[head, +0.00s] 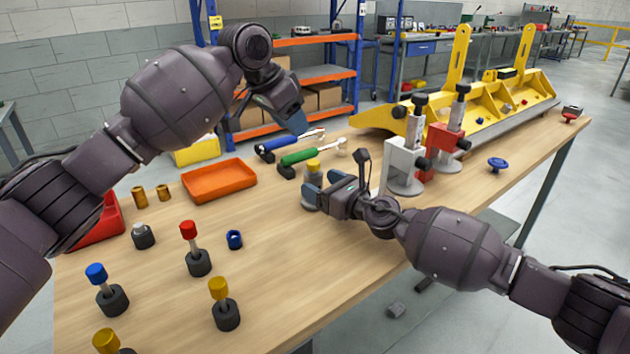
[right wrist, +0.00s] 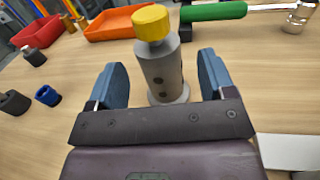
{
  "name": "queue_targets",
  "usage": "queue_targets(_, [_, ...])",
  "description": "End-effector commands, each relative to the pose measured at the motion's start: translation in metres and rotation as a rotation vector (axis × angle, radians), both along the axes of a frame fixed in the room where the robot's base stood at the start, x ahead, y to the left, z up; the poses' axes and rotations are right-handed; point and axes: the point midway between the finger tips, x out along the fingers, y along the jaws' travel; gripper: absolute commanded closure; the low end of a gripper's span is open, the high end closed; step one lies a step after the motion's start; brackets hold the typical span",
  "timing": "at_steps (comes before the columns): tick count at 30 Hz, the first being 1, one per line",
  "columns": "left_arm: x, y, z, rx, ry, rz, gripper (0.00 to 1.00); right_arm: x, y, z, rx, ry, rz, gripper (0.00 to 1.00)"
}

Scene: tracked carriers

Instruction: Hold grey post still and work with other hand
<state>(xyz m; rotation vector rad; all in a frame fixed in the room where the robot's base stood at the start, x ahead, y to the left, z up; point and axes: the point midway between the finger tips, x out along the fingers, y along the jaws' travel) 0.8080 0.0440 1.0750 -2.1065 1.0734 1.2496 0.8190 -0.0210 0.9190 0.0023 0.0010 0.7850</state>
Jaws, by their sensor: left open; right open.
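The grey post (head: 311,194) with a yellow cap stands upright on the table near the middle of the head view. In the right wrist view the post (right wrist: 162,76) shows two dark holes in its side and a round foot. My right gripper (head: 322,186) is open and low beside the post. In the right wrist view its two blue fingers (right wrist: 160,80) stand left and right of the post with gaps on both sides. My left gripper (head: 296,118) hangs higher, above the blue-handled tool; its fingertips overlap in the picture. It is open, with nothing seen in it.
Blue-handled (head: 280,145) and green-handled (head: 302,156) tools lie behind the post. An orange tray (head: 219,180) is to the left. Several capped pegs in black bases, including a red one (head: 189,230), stand at front left. White (head: 404,165) and red (head: 441,146) stands are at right.

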Motion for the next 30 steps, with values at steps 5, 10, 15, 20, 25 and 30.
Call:
queue_targets(5, [0.0,0.0,0.0,0.0,0.0,0.0,0.57,0.012,0.012,0.001,0.001,-0.001,0.0,0.24])
queue_targets(10, [0.0,0.0,0.0,0.0,0.0,0.0,0.57,0.018,0.018,0.001,0.0,-0.001,0.0,0.24])
queue_targets(15, [0.0,0.0,0.0,0.0,0.0,0.0,0.57,0.019,0.02,0.0,-0.001,-0.001,0.002,0.24])
queue_targets(20, [0.0,0.0,0.0,0.0,0.0,0.0,0.57,0.019,0.02,0.0,-0.001,-0.001,0.001,0.24])
queue_targets(25, [0.0,0.0,0.0,0.0,0.0,0.0,0.57,0.019,0.019,0.0,-0.001,-0.001,0.001,0.46])
queue_targets(30, [0.0,0.0,0.0,0.0,0.0,0.0,0.57,0.019,0.019,0.0,-0.001,-0.001,0.001,0.72])
